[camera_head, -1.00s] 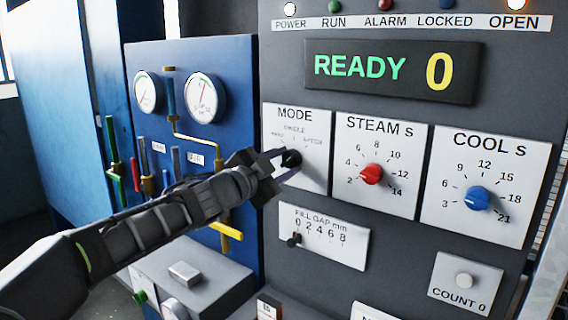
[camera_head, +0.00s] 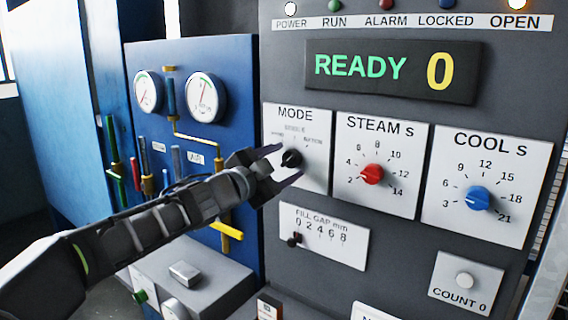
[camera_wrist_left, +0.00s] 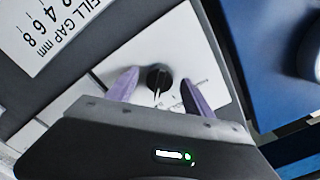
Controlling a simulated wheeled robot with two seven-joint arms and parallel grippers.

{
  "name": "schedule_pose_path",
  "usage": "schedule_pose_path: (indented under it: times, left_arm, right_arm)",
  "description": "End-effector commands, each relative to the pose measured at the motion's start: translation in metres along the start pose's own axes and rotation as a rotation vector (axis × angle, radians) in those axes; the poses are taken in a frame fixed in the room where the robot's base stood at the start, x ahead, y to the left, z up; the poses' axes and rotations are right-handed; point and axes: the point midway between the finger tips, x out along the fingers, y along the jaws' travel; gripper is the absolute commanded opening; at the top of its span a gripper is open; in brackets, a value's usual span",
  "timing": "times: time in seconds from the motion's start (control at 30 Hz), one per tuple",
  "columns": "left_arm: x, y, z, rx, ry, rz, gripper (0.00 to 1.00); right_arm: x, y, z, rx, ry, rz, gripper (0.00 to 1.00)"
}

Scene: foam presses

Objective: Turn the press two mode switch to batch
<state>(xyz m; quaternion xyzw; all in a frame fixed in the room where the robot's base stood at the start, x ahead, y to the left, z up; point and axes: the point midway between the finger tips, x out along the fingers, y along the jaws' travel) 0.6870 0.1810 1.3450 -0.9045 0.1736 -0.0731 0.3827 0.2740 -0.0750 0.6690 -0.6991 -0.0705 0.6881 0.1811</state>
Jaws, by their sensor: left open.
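The black mode switch (camera_head: 291,158) is a round knob on the white MODE panel (camera_head: 316,172), left of the STEAM and COOL panels. The labels above it are too small to read surely. My left gripper (camera_head: 287,163) is open, with one finger above-left of the knob and one below-right. In the left wrist view the knob (camera_wrist_left: 158,77) lies between the two purple fingers (camera_wrist_left: 158,90), with a gap visible on each side. A pale pointer line on the knob points toward the bottom of that view; I cannot tell which label it meets.
The red STEAM dial (camera_head: 371,174) and blue COOL dial (camera_head: 478,199) are to the right. The FILL GAP slider (camera_head: 294,239) sits just below. Blue cabinet gauges (camera_head: 206,97) and yellow pipes stand left of the panel. The display (camera_head: 389,71) reads READY 0.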

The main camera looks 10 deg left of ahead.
Motion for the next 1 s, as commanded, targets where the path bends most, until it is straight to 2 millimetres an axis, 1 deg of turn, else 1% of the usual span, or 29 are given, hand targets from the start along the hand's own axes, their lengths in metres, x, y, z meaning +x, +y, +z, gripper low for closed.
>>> schedule_pose_path:
  times: [0.17,0.3,0.4,0.5,0.6,1.0]
  left_arm:
    - [-0.023,-0.001,0.000,0.002,-0.002,-0.003,0.60]
    - [-0.047,-0.001,0.000,0.002,-0.002,-0.004,0.60]
    - [-0.061,-0.001,0.000,0.003,-0.002,-0.003,0.60]
    - [-0.071,-0.001,0.000,0.001,-0.001,-0.002,0.60]
    - [-0.074,0.000,0.001,-0.001,-0.002,-0.002,0.60]
    - [-0.074,0.000,0.000,0.000,-0.001,-0.001,0.60]
  right_arm:
    - [0.002,0.001,0.000,0.000,0.000,0.000,0.36]
    - [0.002,0.001,0.000,-0.001,0.001,-0.001,0.36]
    - [0.002,0.000,0.000,-0.001,0.001,-0.001,0.36]
    - [0.002,0.000,0.000,0.000,0.001,-0.001,0.36]
    - [0.002,0.000,0.000,-0.001,0.001,-0.001,0.36]
    - [0.002,0.001,0.000,0.000,0.001,-0.001,0.36]
